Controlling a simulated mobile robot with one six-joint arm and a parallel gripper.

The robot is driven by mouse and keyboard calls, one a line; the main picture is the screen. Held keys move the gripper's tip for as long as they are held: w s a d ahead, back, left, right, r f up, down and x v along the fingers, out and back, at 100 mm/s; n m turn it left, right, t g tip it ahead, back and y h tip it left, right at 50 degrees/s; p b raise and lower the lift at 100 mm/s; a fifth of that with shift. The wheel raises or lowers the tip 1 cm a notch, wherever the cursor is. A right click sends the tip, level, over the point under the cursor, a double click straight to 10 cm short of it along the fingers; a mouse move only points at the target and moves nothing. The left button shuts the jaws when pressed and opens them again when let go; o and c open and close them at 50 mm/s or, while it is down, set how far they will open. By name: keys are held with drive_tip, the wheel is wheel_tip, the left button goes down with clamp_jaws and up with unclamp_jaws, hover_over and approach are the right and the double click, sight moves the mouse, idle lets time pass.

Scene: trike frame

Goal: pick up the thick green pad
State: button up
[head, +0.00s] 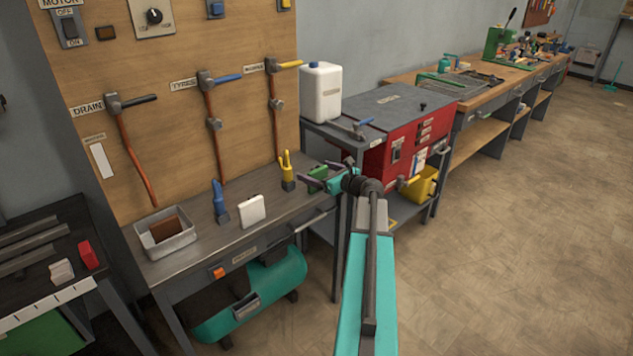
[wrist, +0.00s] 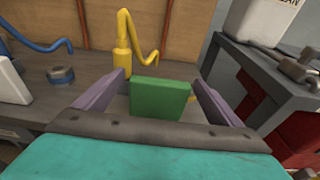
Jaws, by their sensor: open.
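The thick green pad (wrist: 160,99) stands upright on the grey bench, between the two purple fingers of my gripper (wrist: 160,97) in the wrist view. The fingers are open, with a gap showing on each side of the pad. In the head view the green pad (head: 317,173) shows near the right end of the bench, partly hidden by my gripper (head: 318,182). The pad's lower edge is hard to make out behind the gripper's dark front edge.
A yellow hooked tool (wrist: 124,58) stands just behind and left of the pad. A white block (head: 252,211), a blue tool (head: 220,203) and a metal tray (head: 165,232) sit farther left on the bench (head: 205,260).

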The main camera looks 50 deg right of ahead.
drive_tip(key=c, duration=1.1)
drive_tip(key=shift+r, duration=0.15)
drive_tip(key=shift+r, duration=1.7)
drive_tip(key=s+a+p, duration=0.2)
drive_tip(key=s+a, duration=0.1)
drive_tip(key=s+a+r+p, duration=0.1)
drive_tip(key=s+a+p, duration=0.4)
drive_tip(key=s+a, duration=0.1)
drive_tip(key=s, duration=0.1)
drive_tip(key=shift+r, duration=0.3)
drive_tip(key=shift+s+p, duration=0.1)
drive_tip(key=shift+p, duration=0.5)
